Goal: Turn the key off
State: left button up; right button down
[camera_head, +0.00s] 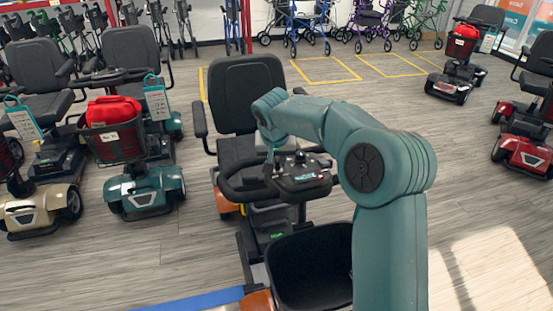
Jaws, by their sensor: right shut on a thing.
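A mobility scooter stands in front of me, with a black seat (243,95), a looped handlebar and a dark control console (300,174). My right arm reaches in from the lower right and bends over the console. My right gripper (271,153) is at the far left edge of the console, largely hidden behind its own wrist. It is shut on the key, which is too small and too covered to make out, so its turn position cannot be told. My left gripper is not in view.
A black front basket (311,268) is on the scooter, close to my arm. Other scooters stand at left, including a teal one (146,190) with a red bag, and a red one (528,150) at right.

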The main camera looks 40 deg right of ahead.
jog(key=n, duration=0.1)
jog(key=n+y+p, duration=0.1)
jog(key=shift+s+d+r+n+t, duration=0.1)
jog(key=shift+r+n+t, duration=0.1)
jog(key=shift+n+t, duration=0.2)
jog(key=n+y+p, duration=0.1)
jog(key=n+p, duration=0.1)
jog(key=n, duration=0.1)
jog(key=shift+d+t+y, duration=0.15)
jog(key=shift+t+y, duration=0.25)
jog(key=shift+f+n+y+p, duration=0.1)
jog(key=shift+n+y+p, duration=0.3)
jog(key=shift+n+y, duration=0.75)
jog(key=shift+n+h, duration=0.25)
jog(key=shift+n, duration=0.3)
jog(key=shift+d, duration=0.1)
jog(key=c, duration=1.1)
grip_release()
jog(key=shift+f, duration=0.1)
